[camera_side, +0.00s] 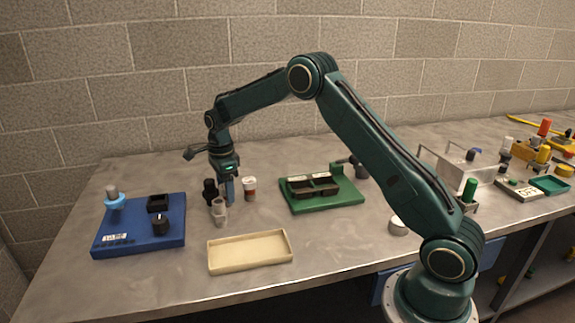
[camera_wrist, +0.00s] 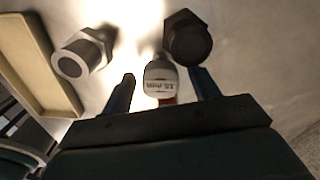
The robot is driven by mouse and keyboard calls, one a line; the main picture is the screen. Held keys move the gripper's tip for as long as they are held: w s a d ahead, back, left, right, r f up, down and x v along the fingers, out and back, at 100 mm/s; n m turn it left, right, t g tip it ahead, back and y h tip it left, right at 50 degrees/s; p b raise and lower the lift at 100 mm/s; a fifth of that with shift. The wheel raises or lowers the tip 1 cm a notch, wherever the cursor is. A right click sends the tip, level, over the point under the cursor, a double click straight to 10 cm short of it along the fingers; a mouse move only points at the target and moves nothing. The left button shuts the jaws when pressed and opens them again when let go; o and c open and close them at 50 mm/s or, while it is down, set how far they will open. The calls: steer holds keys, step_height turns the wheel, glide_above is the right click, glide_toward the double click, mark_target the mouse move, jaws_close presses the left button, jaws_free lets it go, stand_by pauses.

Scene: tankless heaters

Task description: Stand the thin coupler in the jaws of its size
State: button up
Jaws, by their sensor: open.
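My gripper (camera_side: 229,198) points down over the bench, its fingers (camera_wrist: 164,88) open and empty. A light grey coupler (camera_side: 219,212) stands just in front of it in the side view; it shows at upper left in the wrist view (camera_wrist: 83,53). A dark hex-ended fitting (camera_side: 209,189) stands close by on the left; in the wrist view (camera_wrist: 188,38) it is beyond the right finger. I cannot tell which is the thin coupler. A green base (camera_side: 330,201) carries a dark, two-part holder (camera_side: 312,186). A blue base (camera_side: 130,238) carries black blocks (camera_side: 158,203). Jaw sizes are unclear.
A white-and-brown jar (camera_side: 250,188) stands right of my gripper and appears between the fingers in the wrist view (camera_wrist: 160,78). A cream tray (camera_side: 250,262) lies at the front. A round metal piece (camera_side: 398,226) and cluttered racks are to the right.

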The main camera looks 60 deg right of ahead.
steer(key=shift+c, duration=0.4)
steer(key=c, duration=1.2)
steer(key=shift+r, duration=0.1)
step_height(320, 180, up, 20)
steer(key=shift+f, duration=0.1)
stand_by(0.4)
